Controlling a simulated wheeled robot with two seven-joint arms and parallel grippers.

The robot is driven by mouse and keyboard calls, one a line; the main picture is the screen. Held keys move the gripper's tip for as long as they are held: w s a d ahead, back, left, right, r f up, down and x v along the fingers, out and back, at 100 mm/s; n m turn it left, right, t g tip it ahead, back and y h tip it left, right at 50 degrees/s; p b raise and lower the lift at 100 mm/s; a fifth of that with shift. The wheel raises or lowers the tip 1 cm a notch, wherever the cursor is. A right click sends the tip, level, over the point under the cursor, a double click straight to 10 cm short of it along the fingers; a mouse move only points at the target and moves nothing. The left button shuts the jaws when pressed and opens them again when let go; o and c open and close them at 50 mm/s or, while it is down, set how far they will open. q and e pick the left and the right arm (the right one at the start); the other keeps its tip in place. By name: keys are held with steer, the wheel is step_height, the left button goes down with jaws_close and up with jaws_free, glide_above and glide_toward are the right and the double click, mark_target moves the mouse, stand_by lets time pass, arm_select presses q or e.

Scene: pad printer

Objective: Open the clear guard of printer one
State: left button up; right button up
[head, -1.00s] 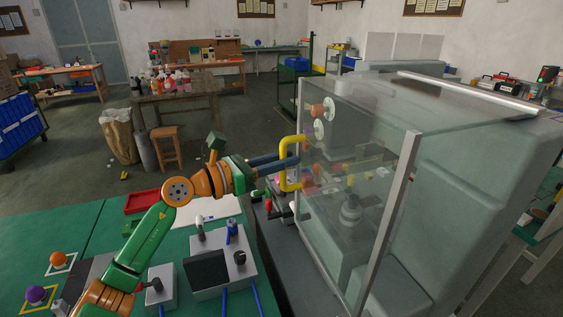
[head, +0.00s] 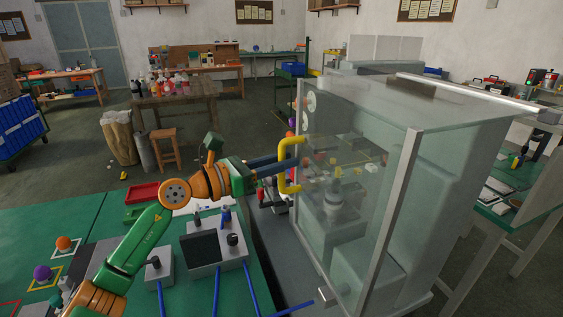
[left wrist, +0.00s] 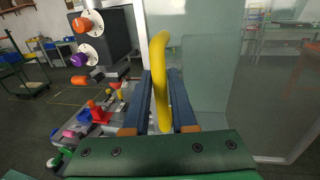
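The clear guard (head: 350,200) is a large see-through box-like cover with pale metal edges at the right of the head view. Its yellow handle (head: 284,166) stands upright at its left edge. My left gripper (head: 290,163) reaches the handle from the left. In the left wrist view the handle (left wrist: 160,75) lies between the two blue fingers (left wrist: 160,105), which look closed on it. Left of the guard's edge, printer parts, with an orange knob (left wrist: 82,24) and a purple knob (left wrist: 79,60), show without glass in front. My right gripper is not in view.
The green table (head: 75,218) at the left bears a red tray (head: 142,192), a grey control box (head: 213,245) and orange and purple balls. Another table (head: 495,215) stands right of the guard. A stool (head: 164,148) stands on the open floor behind.

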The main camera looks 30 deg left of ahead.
arm_select(q)
steer(key=shift+o, duration=1.3)
steer(key=shift+w, duration=0.1)
steer(key=shift+s+a+f+b, duration=0.15)
steer(key=shift+s+f+b, duration=0.05)
steer(key=shift+b, duration=0.1)
steer(key=b+v, duration=0.5)
steer(key=v, duration=0.1)
steer(key=shift+s+r, duration=0.2)
steer(key=shift+s, duration=0.05)
steer(key=shift+a, duration=0.1)
